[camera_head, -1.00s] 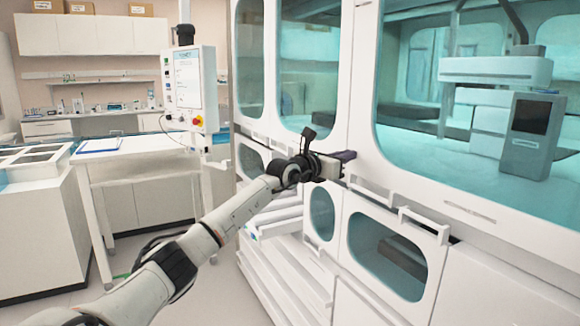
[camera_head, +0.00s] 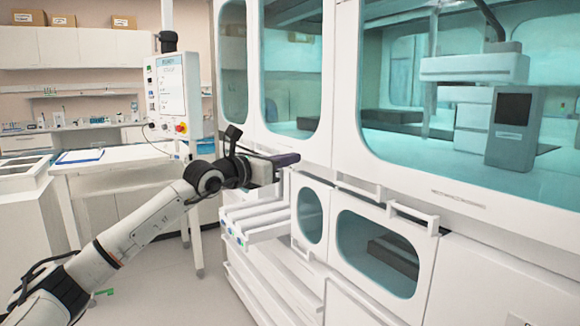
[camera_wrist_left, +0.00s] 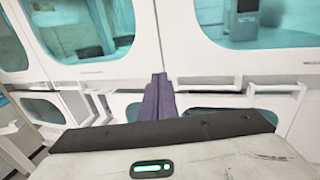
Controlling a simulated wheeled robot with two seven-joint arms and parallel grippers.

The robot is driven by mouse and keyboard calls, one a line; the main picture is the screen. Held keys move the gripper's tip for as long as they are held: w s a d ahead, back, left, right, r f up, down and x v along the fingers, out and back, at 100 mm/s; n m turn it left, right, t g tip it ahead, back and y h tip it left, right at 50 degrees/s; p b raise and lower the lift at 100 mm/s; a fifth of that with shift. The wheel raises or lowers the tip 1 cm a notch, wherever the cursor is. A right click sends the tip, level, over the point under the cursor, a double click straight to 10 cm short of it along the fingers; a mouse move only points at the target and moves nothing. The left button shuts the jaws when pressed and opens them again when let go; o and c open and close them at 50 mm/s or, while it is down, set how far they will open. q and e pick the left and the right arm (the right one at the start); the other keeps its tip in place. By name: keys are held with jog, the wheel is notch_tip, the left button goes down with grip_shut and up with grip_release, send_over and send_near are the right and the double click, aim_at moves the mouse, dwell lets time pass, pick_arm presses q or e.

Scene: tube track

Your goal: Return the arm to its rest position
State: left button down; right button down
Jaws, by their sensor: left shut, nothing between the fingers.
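My left arm (camera_head: 150,222) reaches in from the lower left in the head view. Its left gripper (camera_head: 288,159) points right, toward the white front of the large glazed machine (camera_head: 345,170). The dark fingers are shut together with nothing between them. In the left wrist view the closed fingers (camera_wrist_left: 158,97) stand up in the middle, in front of the white machine front. Whether the tips touch the machine cannot be told. My right gripper is not in view.
White drawers or trays (camera_head: 255,222) stick out below the gripper. A handle (camera_head: 412,216) sits on the lower window door. A screen panel (camera_head: 178,88) stands behind the arm at left, beside a white table (camera_head: 110,160). Open floor (camera_head: 160,295) lies at lower left.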

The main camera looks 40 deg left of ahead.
pick_arm(q)
jog(key=shift+s, duration=0.15)
jog(key=s+d+f+n+h, duration=0.25)
jog(key=d+f+n, duration=0.35)
jog(key=d+f, duration=0.6)
jog(key=s+d+f+n+h, duration=0.25)
jog(key=d+f+n, duration=0.55)
jog(key=f, duration=0.9)
jog(key=s+d+f+n+g+y, duration=0.2)
jog(key=s+d+f+n, duration=0.4)
jog(key=f, duration=0.4)
jog(key=s+d+f+n+g+y, duration=0.1)
jog(key=s+d+f+n+g, duration=0.2)
jog(key=s+f+n, duration=0.5)
jog(key=s+d+f+n+g+h, duration=0.1)
jog(key=s+d+f+n+g, duration=0.3)
jog(key=s+d+f, duration=0.5)
jog(key=s+d+n, duration=0.1)
jog(key=s, duration=0.2)
jog(key=shift+s+d+h, duration=0.25)
jog(key=shift+h, duration=0.05)
